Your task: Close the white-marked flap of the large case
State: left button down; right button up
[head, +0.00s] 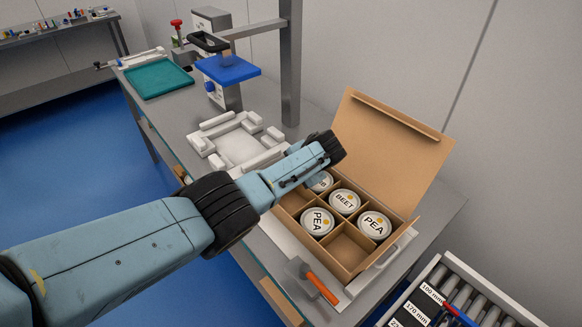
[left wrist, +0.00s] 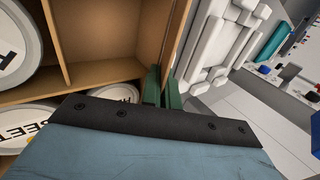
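The large case (head: 352,265) is an open cardboard box with dividers, standing on the bench. A broad brown flap (head: 395,140) stands up at its back, leaning away from the opening. I see no white mark on it. My left gripper (head: 335,147) is over the case's far left corner, its fingers hidden in the head view. In the left wrist view its green fingers (left wrist: 164,87) are close together at the edge of a case wall (left wrist: 178,35). I cannot tell whether they grip it. My right gripper is not in view.
Several labelled cans, such as a beet can (head: 345,201), sit in the compartments. A white fixture (head: 238,145) lies left of the case. An orange-handled scraper (head: 320,287) lies in front. A roller rack (head: 470,295) stands at lower right. A wall is behind.

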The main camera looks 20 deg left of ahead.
pick_arm(q)
jog(key=shift+s+d+f+t+y+b, duration=0.1)
jog(key=shift+d+f+t+y+b, duration=0.15)
jog(key=shift+y, duration=0.2)
jog(key=shift+s+d+f+t+y+b, duration=0.1)
jog(key=shift+t+y+b, duration=0.15)
jog(key=shift+t+y, duration=0.15)
jog(key=shift+y, duration=0.25)
jog(key=c, duration=1.6)
grip_release()
jog(key=shift+c, duration=0.2)
jog(key=shift+r, duration=0.1)
jog(key=shift+d+r, duration=0.1)
jog(key=shift+r, duration=0.05)
jog(key=p+v, duration=0.3)
jog(key=v, duration=1)
